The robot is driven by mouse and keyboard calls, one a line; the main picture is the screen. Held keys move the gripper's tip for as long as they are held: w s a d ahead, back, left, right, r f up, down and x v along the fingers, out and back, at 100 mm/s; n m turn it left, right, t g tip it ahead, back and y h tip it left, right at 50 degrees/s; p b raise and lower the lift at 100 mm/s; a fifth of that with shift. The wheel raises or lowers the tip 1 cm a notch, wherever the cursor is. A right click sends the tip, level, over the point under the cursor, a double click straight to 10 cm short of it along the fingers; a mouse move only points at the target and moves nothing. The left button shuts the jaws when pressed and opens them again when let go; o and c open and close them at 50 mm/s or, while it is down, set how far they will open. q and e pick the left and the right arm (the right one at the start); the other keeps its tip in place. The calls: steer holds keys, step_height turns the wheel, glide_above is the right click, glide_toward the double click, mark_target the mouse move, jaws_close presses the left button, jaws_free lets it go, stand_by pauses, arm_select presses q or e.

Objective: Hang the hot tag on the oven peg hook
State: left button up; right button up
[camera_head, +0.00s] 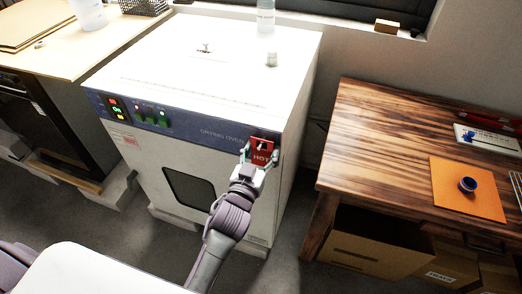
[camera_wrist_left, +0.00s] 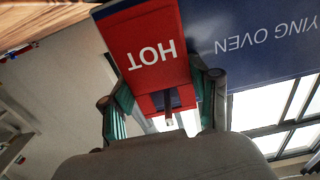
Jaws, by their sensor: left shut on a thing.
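The red hot tag (camera_head: 262,156), with white "HOT" lettering, is at the upper right corner of the drying oven's (camera_head: 215,171) blue front panel. My left gripper (camera_head: 260,160) is shut on it from the front. In the left wrist view the tag (camera_wrist_left: 150,48) appears upside down between the two fingers of my left gripper (camera_wrist_left: 166,92). A small peg (camera_wrist_left: 168,119) with a pale tip shows at a dark slot in the tag. I cannot tell whether the tag's weight rests on it. My right gripper is not in view.
A bottle (camera_head: 265,16) and small fittings stand on the oven top. A bench (camera_head: 75,55) is at the left.

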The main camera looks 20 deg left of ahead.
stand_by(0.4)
arm_select(q)
steer(key=o, duration=0.8)
steer(key=shift+s, duration=0.1)
steer(key=s, duration=1.2)
steer(key=shift+a, duration=0.2)
